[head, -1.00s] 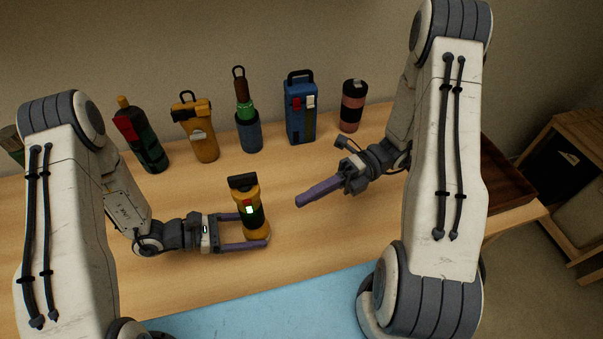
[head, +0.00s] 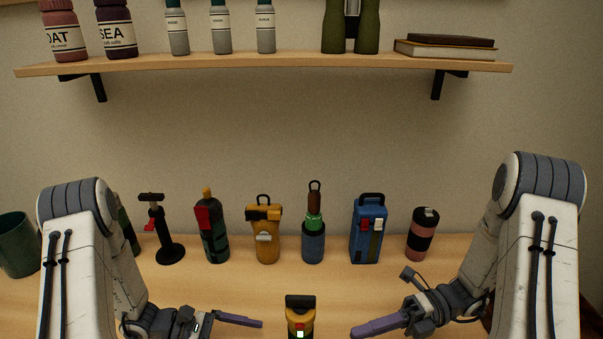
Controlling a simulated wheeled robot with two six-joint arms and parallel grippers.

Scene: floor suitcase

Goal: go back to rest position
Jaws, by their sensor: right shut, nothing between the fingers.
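My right gripper (head: 358,332) is shut and empty above the table, to the right of the yellow and black lantern (head: 301,305). My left gripper (head: 258,324) is to the left of that lantern, with a gap between its fingertip and the lantern. Only one purple finger of it shows clearly; the other is hidden or below the frame. The lantern stands upright at the bottom edge, its lower part cut off, with a lit pale square on its front.
Along the back of the table (head: 335,278) stand a blue box (head: 369,230), a pink and black canister (head: 422,235), a yellow case (head: 266,236) and several other items. A green cup (head: 17,246) is far left. A wall shelf (head: 270,63) holds bottles, binoculars and books.

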